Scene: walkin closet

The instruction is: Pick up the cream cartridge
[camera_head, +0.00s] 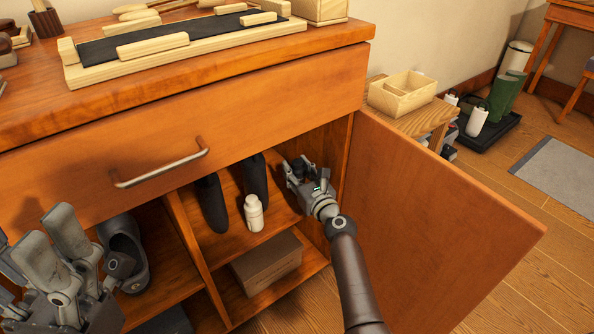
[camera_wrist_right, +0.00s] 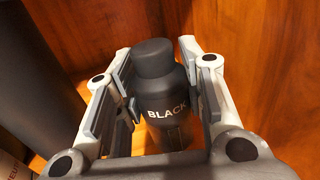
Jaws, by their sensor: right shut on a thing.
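A small white, cream-looking bottle (camera_head: 254,213) stands upright on the cabinet shelf; I take it as the likeliest cream cartridge, but cannot read a label. My right gripper (camera_head: 300,170) is inside the open cabinet, to the right of the white bottle and apart from it. In the right wrist view, the right gripper (camera_wrist_right: 160,85) is shut on a dark bottle (camera_wrist_right: 168,100) marked "BLACK", with a finger on each side. The dark bottle is mostly hidden in the head view. My left gripper (camera_head: 50,250) is open and empty at the lower left, in front of the cabinet.
A brown box (camera_head: 267,262) lies in the compartment below. The open cabinet door (camera_head: 430,220) stands right of my right arm. A drawer (camera_head: 200,120) overhangs the shelf. A dark shoe (camera_head: 124,250) sits left of the divider.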

